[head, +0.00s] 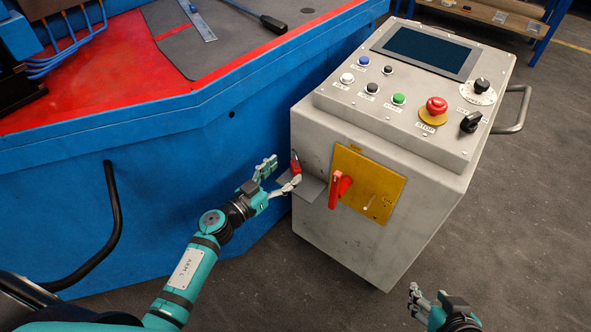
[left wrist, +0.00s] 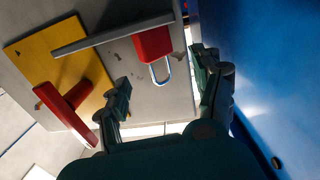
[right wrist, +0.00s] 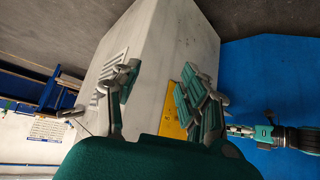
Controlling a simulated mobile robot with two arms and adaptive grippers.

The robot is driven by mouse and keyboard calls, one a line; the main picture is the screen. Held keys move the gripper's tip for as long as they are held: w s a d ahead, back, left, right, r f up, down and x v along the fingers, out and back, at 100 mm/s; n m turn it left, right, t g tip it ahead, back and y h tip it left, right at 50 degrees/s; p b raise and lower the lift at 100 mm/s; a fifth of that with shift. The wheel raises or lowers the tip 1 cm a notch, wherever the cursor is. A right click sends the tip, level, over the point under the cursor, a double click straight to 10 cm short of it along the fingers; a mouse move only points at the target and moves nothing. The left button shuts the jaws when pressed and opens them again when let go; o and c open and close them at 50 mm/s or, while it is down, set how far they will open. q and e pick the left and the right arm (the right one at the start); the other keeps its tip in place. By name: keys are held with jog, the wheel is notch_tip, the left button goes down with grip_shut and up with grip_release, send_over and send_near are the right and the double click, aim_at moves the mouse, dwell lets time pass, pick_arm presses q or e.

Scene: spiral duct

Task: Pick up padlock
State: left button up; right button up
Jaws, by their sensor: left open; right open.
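The red padlock (head: 296,164) is at the left side of the grey control cabinet, by a small grey ledge (head: 309,188). In the left wrist view the padlock (left wrist: 152,44) shows its red body and metal shackle, lying ahead of and between the fingertips. My left gripper (head: 284,172) is open around the padlock's place, with no clear grip on it. It also shows open in the left wrist view (left wrist: 163,72). My right gripper (head: 425,303) is open and empty, low in front of the cabinet, and appears in the right wrist view (right wrist: 160,78).
The cabinet (head: 340,235) carries a yellow plate (head: 385,185) with a red handle (head: 338,188) just right of the padlock. A blue machine (head: 150,150) stands close on the left, with a black bar handle (head: 113,215). The floor at right is clear.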

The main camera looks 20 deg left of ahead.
aim_at(303, 157)
pick_arm(q)
jog(key=b+x, duration=0.1)
jog(key=x, duration=0.2)
jog(key=shift+w+d+f, duration=0.1)
jog(key=shift+w+d, duration=0.05)
jog(key=shift+w, duration=0.25)
jog(key=shift+w+d, duration=0.15)
jog(key=shift+w, duration=0.15)
grip_shut()
pick_arm(e)
jog(key=w+a+r+t+y, duration=0.1)
jog(key=w+a+r+t, duration=0.1)
jog(key=w+r+t, duration=0.2)
jog(key=shift+w+r, duration=0.4)
jog(key=shift+w, duration=0.2)
